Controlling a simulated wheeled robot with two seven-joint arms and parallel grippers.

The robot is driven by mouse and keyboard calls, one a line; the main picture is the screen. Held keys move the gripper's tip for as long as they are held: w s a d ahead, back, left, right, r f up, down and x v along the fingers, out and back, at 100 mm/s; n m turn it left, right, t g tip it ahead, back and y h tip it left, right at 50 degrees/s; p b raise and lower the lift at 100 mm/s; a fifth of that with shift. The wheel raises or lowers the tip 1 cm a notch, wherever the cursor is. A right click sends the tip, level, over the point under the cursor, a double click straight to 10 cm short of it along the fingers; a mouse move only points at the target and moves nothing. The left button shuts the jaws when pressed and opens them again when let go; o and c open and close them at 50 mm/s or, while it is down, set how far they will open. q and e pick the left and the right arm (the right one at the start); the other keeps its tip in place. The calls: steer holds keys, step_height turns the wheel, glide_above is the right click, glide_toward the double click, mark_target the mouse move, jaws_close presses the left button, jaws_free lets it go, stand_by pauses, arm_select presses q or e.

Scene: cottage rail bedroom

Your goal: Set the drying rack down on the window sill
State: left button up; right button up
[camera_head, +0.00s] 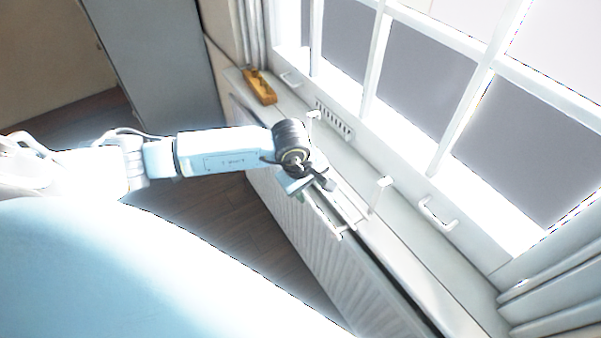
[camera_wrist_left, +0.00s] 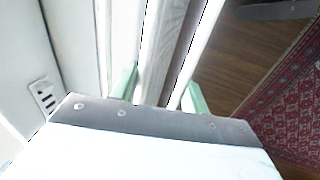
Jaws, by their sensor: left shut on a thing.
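The drying rack (camera_head: 356,212) is a thin white frame with small upright posts, partly hidden behind my left gripper. My left gripper (camera_head: 322,188) is shut on the rack at the front edge of the window sill. The pale window sill (camera_head: 408,240) runs diagonally below the window. The rack overlaps the sill in the head view; I cannot tell whether it touches it. In the left wrist view, the green fingertips (camera_wrist_left: 160,90) show beyond the wrist housing, with pale bars between them. My right gripper is out of view.
An orange-brown wooden object (camera_head: 260,87) lies at the sill's far left end. A slotted vent (camera_head: 334,119) and a white handle (camera_head: 438,214) are by the window. A ribbed radiator (camera_head: 315,235) stands below the sill. Grey curtain (camera_head: 560,285) hangs at the right.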

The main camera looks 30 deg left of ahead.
arm_select(q)
steer(key=shift+w+d+f+b, duration=0.25)
steer(key=shift+w+d+b, duration=0.15)
steer(key=shift+w+b, duration=0.55)
steer(key=shift+w+d+f+b, duration=0.25)
steer(key=shift+w+d+b, duration=0.15)
steer(key=shift+w+b, duration=0.55)
steer(key=shift+w+d+f+b, duration=0.25)
steer(key=shift+w+d+b, duration=0.15)
steer(key=shift+w+b, duration=0.5)
steer(key=shift+w, duration=0.1)
steer(key=o, duration=1)
steer(key=shift+o, duration=0.2)
steer(key=v, duration=1.3)
steer(key=shift+r, duration=0.2)
